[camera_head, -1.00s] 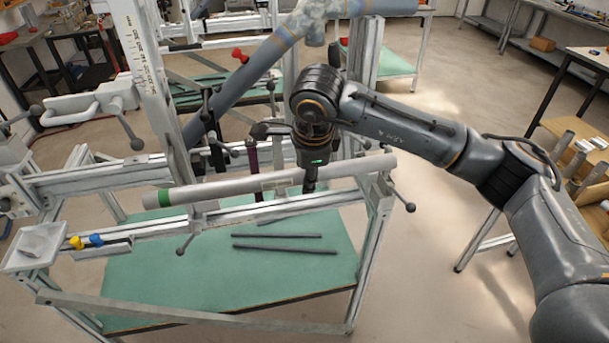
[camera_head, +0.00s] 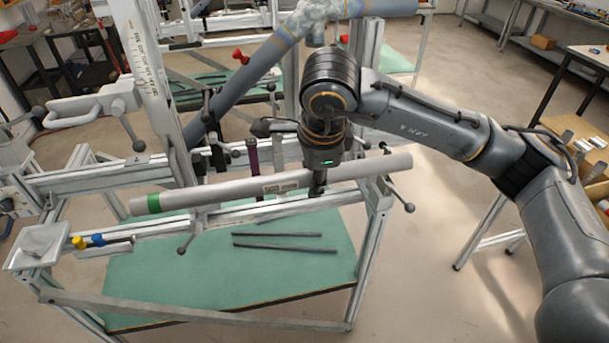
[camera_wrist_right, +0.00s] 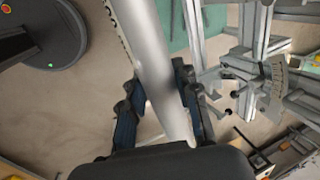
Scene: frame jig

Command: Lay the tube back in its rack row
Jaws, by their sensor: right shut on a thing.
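The tube (camera_head: 225,190) is long and silver-grey, with a green band near its left end and a printed length label near the middle. My right gripper (camera_head: 317,183) reaches down from above and is shut on it, right of the label. The tube is nearly level, its right end a little higher in the picture, and it appears above the jig's front rail. In the right wrist view the tube (camera_wrist_right: 145,45) runs between the two blue-padded fingers (camera_wrist_right: 160,112). My left gripper is not in view.
The white jig frame (camera_head: 190,317) has clamp handles and an upright post (camera_head: 140,60) at the left. Two dark rods (camera_head: 285,248) lie on its green shelf (camera_head: 200,275). Bare floor separates jig and rack.

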